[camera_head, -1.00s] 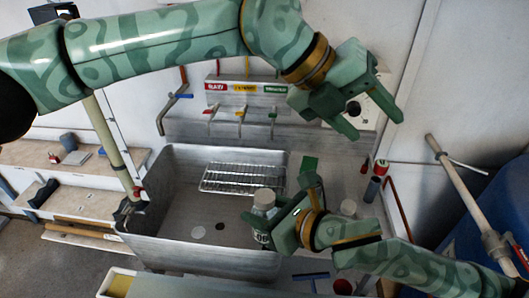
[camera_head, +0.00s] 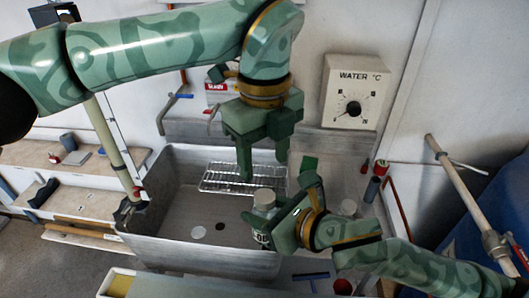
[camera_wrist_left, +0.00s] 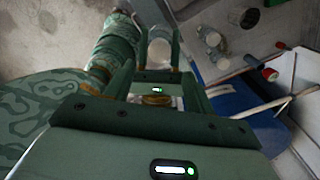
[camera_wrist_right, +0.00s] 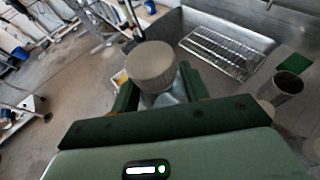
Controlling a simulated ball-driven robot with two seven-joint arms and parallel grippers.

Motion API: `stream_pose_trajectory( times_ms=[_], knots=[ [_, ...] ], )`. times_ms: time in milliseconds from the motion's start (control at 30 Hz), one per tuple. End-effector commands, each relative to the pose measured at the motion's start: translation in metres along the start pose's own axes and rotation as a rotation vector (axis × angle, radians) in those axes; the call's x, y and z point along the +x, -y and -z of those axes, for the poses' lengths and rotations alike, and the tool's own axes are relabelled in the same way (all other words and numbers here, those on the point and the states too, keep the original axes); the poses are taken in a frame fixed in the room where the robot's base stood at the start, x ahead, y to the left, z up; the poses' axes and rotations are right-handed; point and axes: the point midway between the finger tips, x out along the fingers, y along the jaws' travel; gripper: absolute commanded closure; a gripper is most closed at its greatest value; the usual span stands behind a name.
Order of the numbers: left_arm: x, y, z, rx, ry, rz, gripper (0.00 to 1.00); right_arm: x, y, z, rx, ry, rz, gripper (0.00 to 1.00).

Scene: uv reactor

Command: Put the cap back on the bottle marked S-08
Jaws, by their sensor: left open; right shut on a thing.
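A bottle (camera_head: 260,238) with a dark label, partly readable as "08", stands upright at the near right side of the steel basin in the head view. My right gripper (camera_head: 277,217) is shut on it. In the right wrist view its pale round top (camera_wrist_right: 152,62) looks like a ribbed cap, above clear glass (camera_wrist_right: 168,99). My left gripper (camera_head: 264,167) is open and points down just above the bottle, apart from it. In the left wrist view the pale bottle top (camera_wrist_left: 158,50) shows between the open fingers. The rest of the label is hidden.
Another pale-topped container (camera_head: 348,208) stands right of my right gripper. A water dial (camera_head: 352,92) is on the back wall.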

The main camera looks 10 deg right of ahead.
Motion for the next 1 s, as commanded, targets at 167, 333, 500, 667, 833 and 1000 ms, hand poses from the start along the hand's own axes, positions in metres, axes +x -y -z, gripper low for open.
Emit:
stream_pose_trajectory(
  times_ms=[167,333,500,667,833,1000],
  knots=[
    [0.021,0.0,0.0,0.001,-0.003,-0.003,0.46,0.0,0.0,0.0,0.0,0.001,0.0,1.0],
    [0.048,0.0,0.0,0.002,-0.003,-0.002,0.46,0.0,0.0,0.0,0.0,0.001,0.0,1.0],
    [0.068,0.0,0.0,0.001,-0.002,-0.001,0.46,0.0,0.0,-0.001,0.0,0.001,0.0,1.0],
    [0.077,0.0,0.0,0.002,-0.002,0.0,0.46,0.0,0.0,-0.001,0.0,0.001,0.0,1.0],
    [0.078,0.0,0.0,0.002,-0.001,0.001,0.46,0.0,0.0,-0.001,0.0,0.001,0.0,1.0],
    [0.078,0.0,0.0,0.002,-0.001,0.0,0.62,0.0,0.0,-0.001,0.0,0.001,0.0,1.0]
  ],
)
